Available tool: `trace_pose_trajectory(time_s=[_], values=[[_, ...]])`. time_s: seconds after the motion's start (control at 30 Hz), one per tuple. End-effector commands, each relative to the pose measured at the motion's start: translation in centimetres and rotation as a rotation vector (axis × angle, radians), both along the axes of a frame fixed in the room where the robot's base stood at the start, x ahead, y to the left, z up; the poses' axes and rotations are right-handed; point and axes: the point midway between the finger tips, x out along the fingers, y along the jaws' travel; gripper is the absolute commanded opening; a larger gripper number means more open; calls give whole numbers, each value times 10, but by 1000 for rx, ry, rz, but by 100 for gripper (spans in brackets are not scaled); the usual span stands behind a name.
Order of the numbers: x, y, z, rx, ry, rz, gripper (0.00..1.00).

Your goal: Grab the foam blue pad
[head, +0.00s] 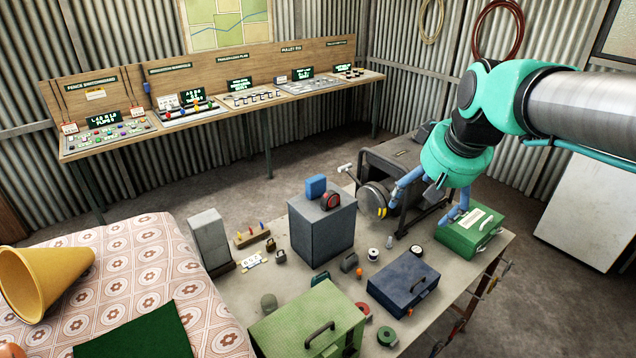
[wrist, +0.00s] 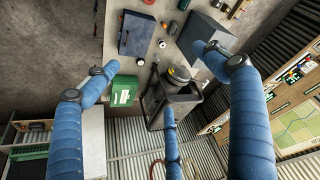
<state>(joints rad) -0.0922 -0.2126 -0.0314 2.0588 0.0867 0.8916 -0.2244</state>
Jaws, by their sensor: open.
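A small blue block (head: 316,187), which looks like the foam pad, sits on top of a grey box-shaped cabinet (head: 322,230) on the workbench in the head view. A red and black round item (head: 331,201) stands right beside it. My gripper (head: 418,212) is open and empty, to the right of the cabinet, over the back right part of the bench. In the wrist view my gripper (wrist: 155,65) shows blue fingers spread wide. One finger overlaps the grey cabinet (wrist: 207,30) there, and I cannot make out the pad.
A green case (head: 470,232), a dark blue toolbox (head: 403,284) and a green toolbox (head: 308,322) stand on the bench (head: 235,285). A dark machine (head: 395,165) is behind my fingers. Small items lie between. A bed with a yellow cone (head: 45,282) is at the left.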

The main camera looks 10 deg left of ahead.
Motion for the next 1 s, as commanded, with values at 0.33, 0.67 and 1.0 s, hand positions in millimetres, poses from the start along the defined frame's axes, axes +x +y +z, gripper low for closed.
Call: trace_pose_trajectory(time_s=[0.33,0.67,1.0], values=[[93,37,6,-5,16,97,84],[176,76,-6,-8,26,188,84],[255,121,-35,-11,35,281,84]])
